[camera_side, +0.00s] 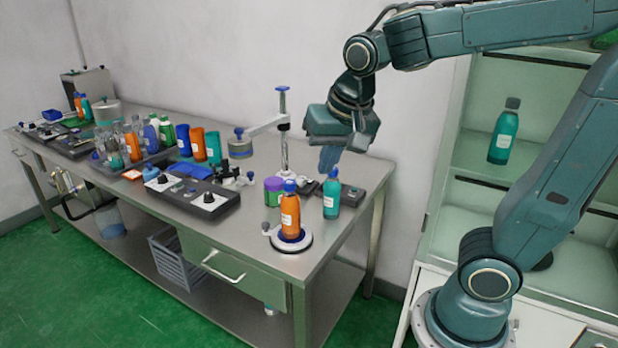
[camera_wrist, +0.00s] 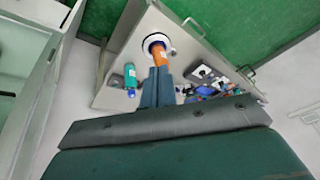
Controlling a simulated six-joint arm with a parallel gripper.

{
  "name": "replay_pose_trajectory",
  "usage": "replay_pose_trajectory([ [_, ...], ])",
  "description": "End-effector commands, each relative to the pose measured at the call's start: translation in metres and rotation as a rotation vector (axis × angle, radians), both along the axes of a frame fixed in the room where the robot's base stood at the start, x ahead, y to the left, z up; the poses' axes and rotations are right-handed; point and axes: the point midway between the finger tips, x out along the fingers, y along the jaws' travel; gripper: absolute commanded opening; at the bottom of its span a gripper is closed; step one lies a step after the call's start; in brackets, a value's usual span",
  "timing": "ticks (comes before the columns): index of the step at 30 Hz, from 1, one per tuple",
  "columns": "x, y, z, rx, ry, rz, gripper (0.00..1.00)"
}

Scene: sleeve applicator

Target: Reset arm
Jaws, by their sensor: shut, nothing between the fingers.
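My gripper (camera_side: 328,160) is above the right end of the metal bench (camera_side: 262,225), with its fingers pointing down. The fingers are together and hold nothing; they also show in the wrist view (camera_wrist: 157,90). Just below and slightly right of the fingertips, a teal bottle with a blue cap (camera_side: 331,197) stands upright on the bench. An orange bottle (camera_side: 290,212) stands on a round white-rimmed base (camera_side: 305,242) at the bench's front right. In the wrist view the orange bottle (camera_wrist: 160,56) appears beyond the fingertips and the teal bottle (camera_wrist: 130,76) to their left.
A post with a side arm (camera_side: 283,125) rises behind the bottles. A purple-lidded jar (camera_side: 273,190) and control boxes (camera_side: 192,197) sit nearby. Several bottles and sleeves crowd the bench's left half. A shelf cabinet (camera_side: 455,190) with another teal bottle (camera_side: 503,135) stands at right.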

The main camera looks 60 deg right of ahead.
Motion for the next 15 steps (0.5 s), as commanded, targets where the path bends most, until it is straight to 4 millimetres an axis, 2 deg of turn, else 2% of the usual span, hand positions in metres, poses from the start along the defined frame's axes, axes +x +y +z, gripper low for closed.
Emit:
replay_pose_trajectory([
  [1,-0.011,0.000,0.003,-0.006,-0.010,0.052,0.00],
  [9,-0.061,0.009,0.004,-0.065,-0.046,0.356,0.00],
  [15,-0.091,0.017,-0.001,-0.120,-0.072,0.552,0.00],
])
